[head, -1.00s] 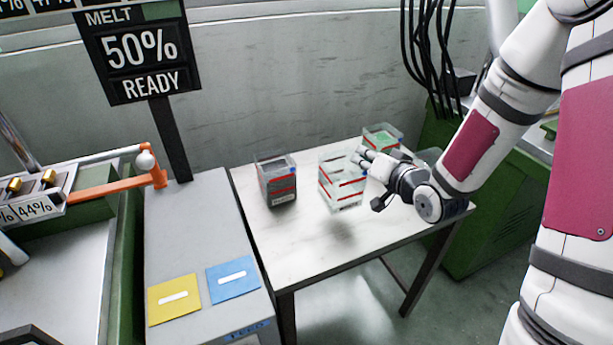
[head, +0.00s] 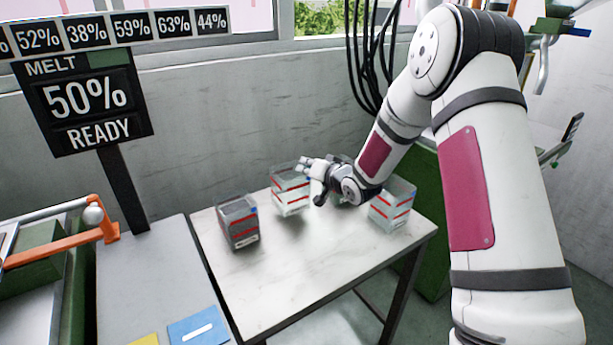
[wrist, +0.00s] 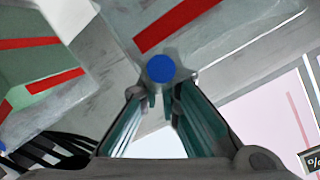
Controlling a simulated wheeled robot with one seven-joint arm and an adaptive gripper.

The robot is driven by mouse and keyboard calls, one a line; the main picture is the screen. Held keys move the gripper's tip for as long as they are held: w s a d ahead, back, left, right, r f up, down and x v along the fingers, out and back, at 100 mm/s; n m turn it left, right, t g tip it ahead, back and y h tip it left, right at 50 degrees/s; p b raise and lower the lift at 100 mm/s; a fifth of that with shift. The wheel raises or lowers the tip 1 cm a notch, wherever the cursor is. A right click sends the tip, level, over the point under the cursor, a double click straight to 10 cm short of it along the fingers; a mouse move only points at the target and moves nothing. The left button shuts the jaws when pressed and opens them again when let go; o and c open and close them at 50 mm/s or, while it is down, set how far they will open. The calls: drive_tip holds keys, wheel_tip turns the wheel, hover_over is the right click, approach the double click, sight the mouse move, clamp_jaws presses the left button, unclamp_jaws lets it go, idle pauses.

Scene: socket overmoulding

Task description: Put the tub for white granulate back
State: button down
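The tub for white granulate (head: 291,196) is a clear box with red stripes and pale contents. It is at the back of the white table, left of my gripper (head: 303,166). In the wrist view my gripper (wrist: 162,98) has its fingers either side of the grey stem under a blue knob (wrist: 160,68) at the tub's corner, and looks shut on it. The tub's wall with a red stripe (wrist: 178,25) shows beyond. The tub is upright; I cannot tell whether its base touches the table.
A dark-filled tub (head: 238,228) stands to the left on the table (head: 300,262). Another clear tub with red stripes (head: 391,208) stands at the right. A green-filled tub (wrist: 40,60) shows in the wrist view. The table's front is clear. A wall and black cables (head: 365,60) are behind.

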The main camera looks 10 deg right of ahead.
drive_tip(key=shift+f, duration=1.4)
drive_tip(key=c, duration=1.8)
unclamp_jaws()
